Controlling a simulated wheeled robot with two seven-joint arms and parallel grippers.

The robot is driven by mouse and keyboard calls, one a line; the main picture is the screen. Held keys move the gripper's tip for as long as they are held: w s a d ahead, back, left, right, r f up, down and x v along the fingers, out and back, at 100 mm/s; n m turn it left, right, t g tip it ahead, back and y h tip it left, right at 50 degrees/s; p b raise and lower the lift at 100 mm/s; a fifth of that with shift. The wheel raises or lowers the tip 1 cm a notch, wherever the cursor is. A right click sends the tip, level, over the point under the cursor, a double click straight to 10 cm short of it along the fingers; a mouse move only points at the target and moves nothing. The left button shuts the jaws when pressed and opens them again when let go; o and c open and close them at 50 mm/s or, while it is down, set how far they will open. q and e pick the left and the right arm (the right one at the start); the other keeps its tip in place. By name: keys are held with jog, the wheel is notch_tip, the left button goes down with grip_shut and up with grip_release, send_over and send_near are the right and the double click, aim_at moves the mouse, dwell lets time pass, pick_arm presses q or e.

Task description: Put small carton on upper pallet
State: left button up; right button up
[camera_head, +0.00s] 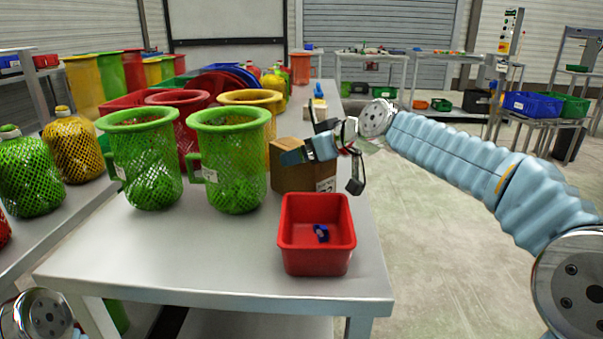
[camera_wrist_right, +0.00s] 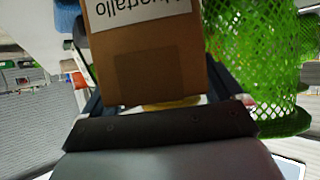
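The small carton (camera_head: 304,176) is a brown box with a white label, behind the red bin on the metal table. The bin hides its lower edge, so I cannot tell whether it rests on the table. My right gripper (camera_head: 318,148) is at the carton, one blue finger lying across its near face. In the right wrist view the carton (camera_wrist_right: 147,60), its label upside down, fills the space between the dark fingers. I cannot tell whether they press on it. My left gripper is out of view; only part of my left arm shows. I cannot make out an upper pallet.
A red bin (camera_head: 316,259) with a small blue item stands at the table's front right. Green mesh baskets (camera_head: 236,170) stand close left of the carton. The front left of the metal table (camera_head: 190,262) is clear. Open floor (camera_head: 440,230) lies to the right.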

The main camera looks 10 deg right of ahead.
grip_shut()
jog(key=shift+r, duration=0.1)
dwell(0.4)
